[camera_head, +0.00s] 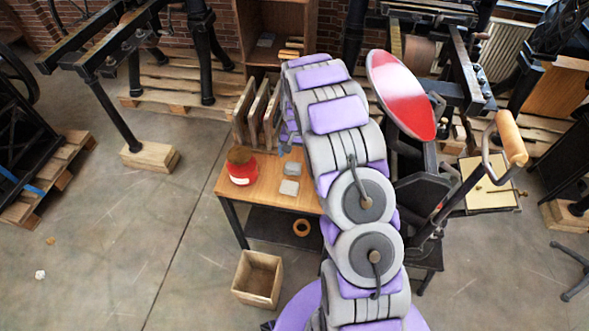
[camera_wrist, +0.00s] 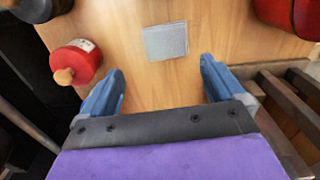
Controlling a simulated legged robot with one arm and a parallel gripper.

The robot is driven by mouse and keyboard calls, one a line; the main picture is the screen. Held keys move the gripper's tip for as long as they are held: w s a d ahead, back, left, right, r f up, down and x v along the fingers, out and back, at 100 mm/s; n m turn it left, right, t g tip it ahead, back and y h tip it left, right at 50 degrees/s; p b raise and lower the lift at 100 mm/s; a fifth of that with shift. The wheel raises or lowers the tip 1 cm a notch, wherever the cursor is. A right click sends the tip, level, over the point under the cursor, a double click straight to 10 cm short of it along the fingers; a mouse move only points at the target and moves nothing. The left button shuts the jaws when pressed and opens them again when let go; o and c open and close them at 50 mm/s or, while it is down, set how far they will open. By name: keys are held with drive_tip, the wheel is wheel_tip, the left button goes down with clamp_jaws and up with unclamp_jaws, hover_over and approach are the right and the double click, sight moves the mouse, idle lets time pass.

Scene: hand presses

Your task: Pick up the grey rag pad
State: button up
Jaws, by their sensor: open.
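A flat grey pad (camera_wrist: 166,41) lies on the wooden tabletop in the wrist view, near the top middle. My gripper (camera_wrist: 161,66) is open and empty. Its two blue fingers are spread wide, and the pad lies beyond the fingertips, between their lines; nothing touches it. In the head view, two small grey pieces lie on the small wooden table, a nearer one (camera_head: 289,187) and a farther one (camera_head: 293,168). I cannot tell which of them the wrist view shows. My arm hides most of my gripper in the head view.
Wooden boards (camera_head: 258,112) stand upright behind. A red thing (camera_wrist: 288,14) is at the wrist view's top right. A wooden bin (camera_head: 258,279) stands on the floor.

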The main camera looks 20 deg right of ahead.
sight(293, 165)
drive_tip(key=shift+f, duration=0.5)
drive_tip(key=shift+a+f, duration=0.35)
drive_tip(key=shift+a, duration=0.2)
drive_tip(key=f, duration=0.1)
drive_tip(key=f+b, duration=0.1)
drive_tip(key=f, duration=0.2)
drive_tip(key=shift+s+a+f+b, duration=0.15)
drive_tip(key=shift+s+a+b, duration=0.05)
drive_tip(key=shift+a+b, duration=0.15)
drive_tip(key=shift+d+f, duration=0.1)
drive_tip(key=shift+d, duration=0.3)
drive_tip(key=shift+a, duration=0.4)
drive_tip(key=c, duration=0.6)
drive_tip(key=shift+d, duration=0.1)
drive_tip(key=c, duration=0.4)
drive_tip(key=shift+d, duration=0.15)
drive_tip(key=shift+c, duration=0.2)
